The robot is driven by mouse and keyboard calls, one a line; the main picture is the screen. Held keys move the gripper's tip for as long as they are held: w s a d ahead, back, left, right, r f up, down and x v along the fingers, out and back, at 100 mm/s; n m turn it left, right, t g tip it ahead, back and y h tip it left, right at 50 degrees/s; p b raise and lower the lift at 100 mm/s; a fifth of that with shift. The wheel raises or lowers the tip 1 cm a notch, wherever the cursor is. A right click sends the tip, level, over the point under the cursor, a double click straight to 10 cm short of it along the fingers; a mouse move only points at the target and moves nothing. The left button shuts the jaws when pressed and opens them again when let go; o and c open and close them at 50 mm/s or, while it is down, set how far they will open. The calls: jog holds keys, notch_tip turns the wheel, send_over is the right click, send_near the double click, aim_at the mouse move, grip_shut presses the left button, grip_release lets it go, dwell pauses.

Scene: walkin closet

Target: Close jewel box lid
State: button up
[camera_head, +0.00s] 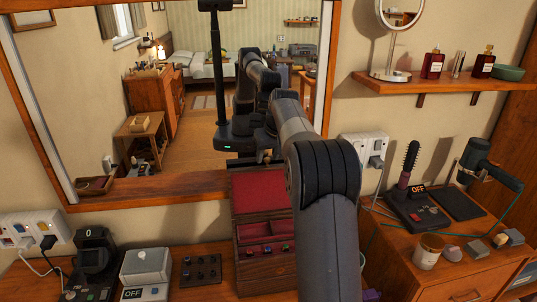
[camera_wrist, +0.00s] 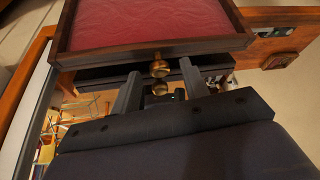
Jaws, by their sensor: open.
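The wooden jewel box (camera_head: 264,272) stands on the dresser under the mirror, with small jewels in its red compartments. Its red-lined lid (camera_head: 257,191) stands open and raised at the back; it also fills the top of the wrist view (camera_wrist: 150,25). A brass knob (camera_wrist: 160,68) sits on the lid's edge. My gripper (camera_wrist: 161,78) is open, with one finger on each side of the knob; contact cannot be told. A second knob (camera_wrist: 160,88) below looks like a mirror reflection. In the head view my arm crosses the box's right side and hides part of it.
The mirror (camera_head: 150,185) stands close behind the lid. A grey box marked OFF (camera_head: 146,268), a watch stand (camera_head: 92,258) and a small dark rack (camera_head: 201,270) are left of the jewel box. A hairbrush stand (camera_head: 415,208) and jars are on the right.

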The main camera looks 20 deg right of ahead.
jog(key=shift+c, duration=0.3)
grip_shut()
dwell(0.3)
